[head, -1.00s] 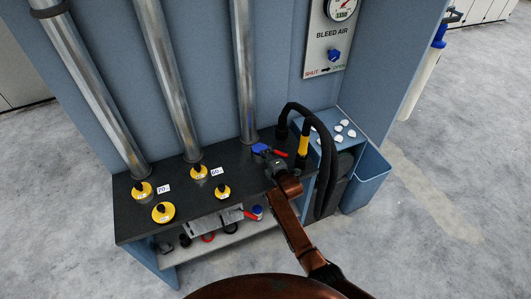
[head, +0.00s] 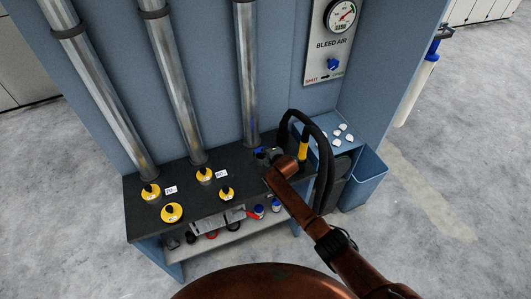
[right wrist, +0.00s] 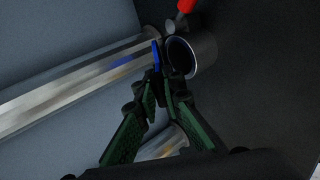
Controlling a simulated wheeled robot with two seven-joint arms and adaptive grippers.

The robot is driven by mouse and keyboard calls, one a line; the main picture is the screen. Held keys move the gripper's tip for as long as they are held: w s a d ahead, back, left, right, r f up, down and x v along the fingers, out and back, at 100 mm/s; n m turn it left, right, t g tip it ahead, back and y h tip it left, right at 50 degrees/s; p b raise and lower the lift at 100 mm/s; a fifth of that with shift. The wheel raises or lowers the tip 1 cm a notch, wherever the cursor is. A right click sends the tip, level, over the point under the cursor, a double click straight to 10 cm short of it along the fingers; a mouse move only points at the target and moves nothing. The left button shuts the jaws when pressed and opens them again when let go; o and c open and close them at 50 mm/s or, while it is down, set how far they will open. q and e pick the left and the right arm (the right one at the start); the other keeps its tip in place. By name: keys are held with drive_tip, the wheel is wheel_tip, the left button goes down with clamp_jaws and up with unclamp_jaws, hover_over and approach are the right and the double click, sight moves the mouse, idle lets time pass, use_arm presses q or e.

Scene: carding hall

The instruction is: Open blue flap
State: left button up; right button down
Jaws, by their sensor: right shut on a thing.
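The blue flap (head: 259,151) is at the back right of the dark bench top, mostly hidden by my right gripper (head: 270,157) in the head view. In the right wrist view the blue flap (right wrist: 156,54) shows edge-on between the fingertips of my right gripper (right wrist: 161,76), which is shut on it. The flap stands up beside the round dark mouth of a short metal port (right wrist: 198,52), and the mouth is uncovered. My left gripper is not in view.
Yellow-collared black knobs (head: 171,212) stand on the bench top (head: 195,222). Metal pipes (head: 182,90) rise behind. A black hose (head: 326,165) and a yellow-sleeved fitting (head: 303,149) are close right of my gripper. A red-tipped part (right wrist: 186,6) is near the port.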

drive_tip(key=shift+r, duration=0.1)
drive_tip(key=c, duration=2.1)
unclamp_jaws()
drive_tip(key=v, duration=1.2)
